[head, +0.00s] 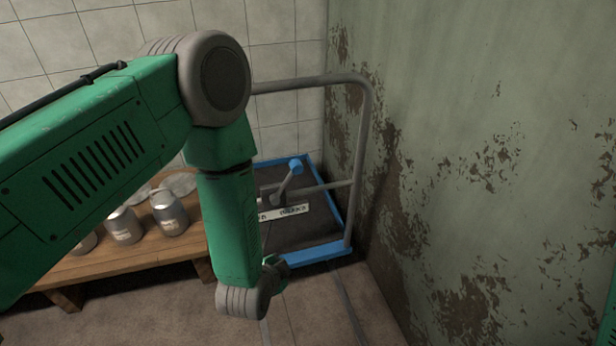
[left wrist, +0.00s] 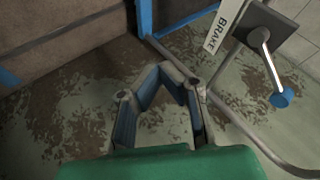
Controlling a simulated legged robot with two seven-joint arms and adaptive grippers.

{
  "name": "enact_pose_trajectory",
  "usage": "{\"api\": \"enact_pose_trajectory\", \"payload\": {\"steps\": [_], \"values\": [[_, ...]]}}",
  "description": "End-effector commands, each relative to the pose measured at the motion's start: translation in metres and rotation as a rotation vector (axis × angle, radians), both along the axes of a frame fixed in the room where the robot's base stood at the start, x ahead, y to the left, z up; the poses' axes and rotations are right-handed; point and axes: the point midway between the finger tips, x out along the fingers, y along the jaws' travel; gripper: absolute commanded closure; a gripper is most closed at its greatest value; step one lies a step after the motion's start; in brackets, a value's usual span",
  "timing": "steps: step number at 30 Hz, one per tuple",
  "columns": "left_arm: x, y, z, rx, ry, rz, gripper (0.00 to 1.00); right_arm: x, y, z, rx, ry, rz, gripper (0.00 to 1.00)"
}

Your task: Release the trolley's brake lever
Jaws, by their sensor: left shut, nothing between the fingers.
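The trolley has a dark deck with a blue rim (head: 318,255) and a grey tubular handle (head: 368,120). Its brake lever (head: 284,183) is a short grey rod with a blue knob (head: 296,165), tilted up and right from a dark mount. In the left wrist view the lever (left wrist: 268,60) and its blue knob (left wrist: 281,99) are at the upper right, beside a white plate marked BRAKE (left wrist: 222,28). My left gripper (left wrist: 172,72) is shut and empty, apart from the lever. In the head view my arm mostly hides it. My right gripper is not in view.
A wooden bench (head: 130,258) with several metal cans (head: 170,212) stands at the left. A peeling green wall (head: 470,170) rises close to the trolley's right side. The tiled floor in front of the trolley (head: 320,305) is clear.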

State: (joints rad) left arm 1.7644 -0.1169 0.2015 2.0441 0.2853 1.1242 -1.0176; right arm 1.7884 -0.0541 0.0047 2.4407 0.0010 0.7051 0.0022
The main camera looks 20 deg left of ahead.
Motion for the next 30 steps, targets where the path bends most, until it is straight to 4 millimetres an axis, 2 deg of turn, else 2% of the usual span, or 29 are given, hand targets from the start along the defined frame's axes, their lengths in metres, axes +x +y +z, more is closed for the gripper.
{"api": "enact_pose_trajectory", "payload": {"steps": [1, 6, 9, 12, 18, 30], "values": [[0.028, -0.013, 0.003, 0.078, -0.091, -0.047, 1.0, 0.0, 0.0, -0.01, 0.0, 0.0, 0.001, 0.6], [0.099, -0.044, 0.039, 0.419, -0.331, -0.128, 1.0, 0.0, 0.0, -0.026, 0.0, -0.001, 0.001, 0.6], [0.127, -0.056, 0.061, 0.623, -0.408, -0.122, 1.0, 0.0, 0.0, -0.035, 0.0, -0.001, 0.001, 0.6], [0.144, -0.061, 0.081, 0.791, -0.44, -0.098, 1.0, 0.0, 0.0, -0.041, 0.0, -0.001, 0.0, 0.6], [0.158, -0.063, 0.103, 0.984, -0.435, -0.054, 1.0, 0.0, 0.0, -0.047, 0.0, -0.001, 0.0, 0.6], [0.16, -0.064, 0.108, 1.022, -0.429, -0.05, 1.0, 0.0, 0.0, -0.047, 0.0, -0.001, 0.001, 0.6]]}}
